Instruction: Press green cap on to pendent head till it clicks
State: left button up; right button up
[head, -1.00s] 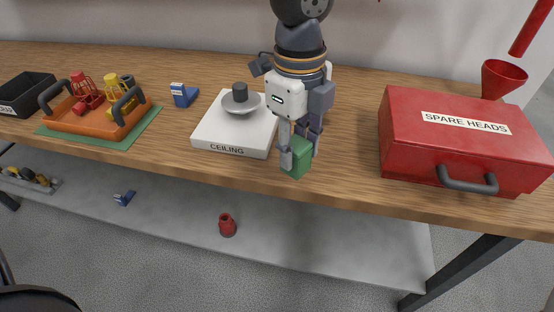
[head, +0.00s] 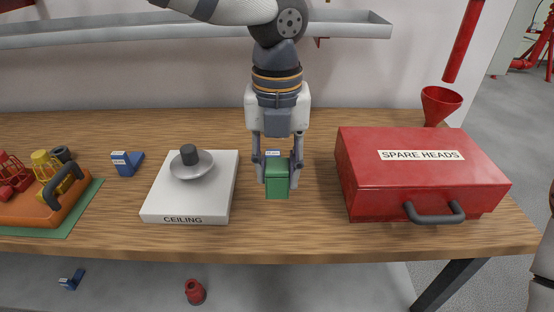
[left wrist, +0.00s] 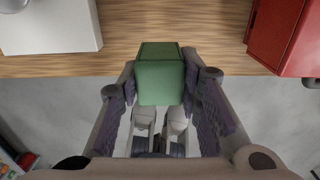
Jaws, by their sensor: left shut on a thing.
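My left gripper (head: 277,182) is shut on a green block-shaped cap (head: 277,184), held upright between its fingers over the bench. The cap also shows between the fingers in the left wrist view (left wrist: 160,80). To its left, a white block (head: 222,190) marked CEILING carries a pendent head: a grey round dish (head: 190,171) with a dark cylinder (head: 189,153) upright in its middle. The cap is apart from the head. The cap's underside is hidden in the head view. My right gripper is not in view.
A red SPARE HEADS case (head: 405,180) stands right of the gripper. A small blue labelled piece (head: 127,161) and an orange tray (head: 32,214) lie left. Red pipe and funnel (head: 440,103) are behind the case. Bare wood (head: 290,236) lies in front. A red part (head: 195,290) is below.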

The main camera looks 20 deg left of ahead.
pick_arm(q)
jog(key=shift+f+b, duration=0.35)
jog(key=shift+f, duration=3.8)
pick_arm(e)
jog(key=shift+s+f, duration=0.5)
pick_arm(q)
jog(key=o, duration=1.2)
jog(key=shift+o, duration=0.2)
notch_tip(320, 180, up, 3)
jog(key=shift+f+p, duration=0.1)
jog(key=shift+p, duration=0.25)
jog(key=shift+r, duration=2.65)
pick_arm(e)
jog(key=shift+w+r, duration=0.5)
